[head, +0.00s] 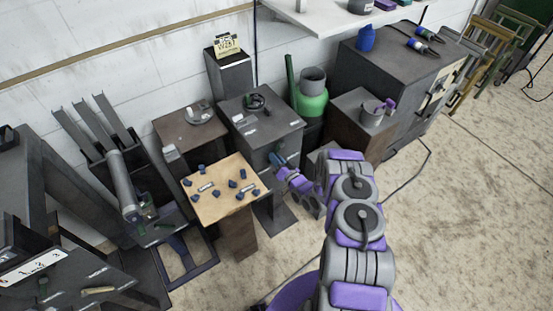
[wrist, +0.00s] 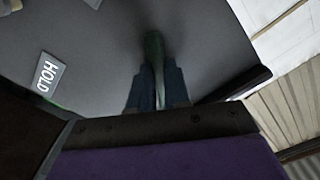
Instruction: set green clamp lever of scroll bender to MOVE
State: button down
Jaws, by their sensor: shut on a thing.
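The scroll bender appears to be the dark grey box-like machine (head: 250,130) with a small coiled fitting on top, in the middle of the head view. My gripper (head: 277,160) is at its front face. In the wrist view my gripper (wrist: 158,78) is shut on the green lever (wrist: 153,45), which stands up between the two blue-grey fingers against a grey plate. A white HOLD label (wrist: 48,80) is on that plate, left of the lever. No MOVE label is in view. In the head view the lever is too small or hidden to make out.
A wooden-topped stand (head: 225,205) with several dark blue pieces is close to the left of my gripper. A green cylinder (head: 310,100) and a brown cabinet (head: 362,135) stand to the right. The floor at right is open, with a dark cable (head: 425,160).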

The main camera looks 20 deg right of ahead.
jog(key=shift+r, duration=0.1)
dwell(0.3)
jog(key=c, duration=1.1)
grip_release()
jog(key=shift+d, duration=0.1)
jog(key=p+v, duration=0.2)
jog(key=v, duration=1.5)
jog(key=shift+s+d, duration=0.1)
